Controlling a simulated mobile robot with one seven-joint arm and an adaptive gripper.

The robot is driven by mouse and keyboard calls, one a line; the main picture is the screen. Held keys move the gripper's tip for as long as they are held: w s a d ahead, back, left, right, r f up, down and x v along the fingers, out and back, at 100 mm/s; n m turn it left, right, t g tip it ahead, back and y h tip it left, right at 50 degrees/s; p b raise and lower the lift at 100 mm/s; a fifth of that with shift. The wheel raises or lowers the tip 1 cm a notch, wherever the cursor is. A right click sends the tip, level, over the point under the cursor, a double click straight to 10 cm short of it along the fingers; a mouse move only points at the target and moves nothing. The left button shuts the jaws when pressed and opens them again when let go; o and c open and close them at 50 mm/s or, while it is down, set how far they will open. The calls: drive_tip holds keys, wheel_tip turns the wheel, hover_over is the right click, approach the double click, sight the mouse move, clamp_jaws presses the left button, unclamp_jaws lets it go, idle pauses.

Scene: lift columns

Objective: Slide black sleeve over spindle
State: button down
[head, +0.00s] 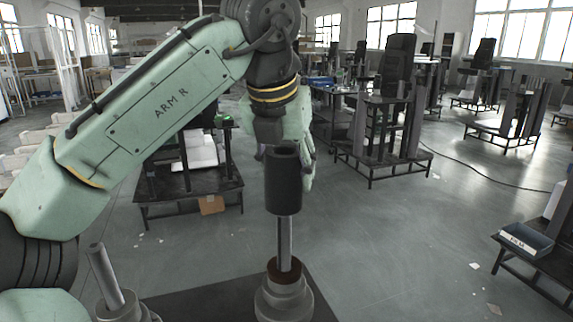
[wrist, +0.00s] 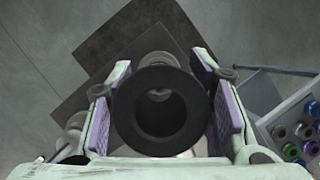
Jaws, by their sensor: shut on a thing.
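The black sleeve (head: 283,185) is held upright by my gripper (head: 285,168). In the wrist view my gripper's two purple-padded fingers stand either side of the sleeve (wrist: 130,116), seen down its bore. The spindle (head: 284,242) is a grey metal rod standing on a round stepped base with a brown collar. Its shaft meets the sleeve's lower edge in the head view, in line with it. The sleeve hides the spindle's top. A pale shape shows in the bore, but I cannot tell whether the spindle's tip is inside.
A second rod (head: 103,272) on a grey base stands at lower left. A dark plate (head: 225,296) lies under the spindle. A low table with a blue box (head: 526,240) is at right. A tray of coloured round parts (wrist: 290,125) shows right in the wrist view. Dark benches stand behind.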

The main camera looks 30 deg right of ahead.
sight(278, 192)
idle(0.9)
drive_tip(key=shift+f+b, duration=2.65)
drive_tip(key=shift+f, duration=3.55)
drive_tip(key=c, duration=0.7)
unclamp_jaws()
drive_tip(key=shift+f, duration=0.1)
drive_tip(key=v, duration=1.2)
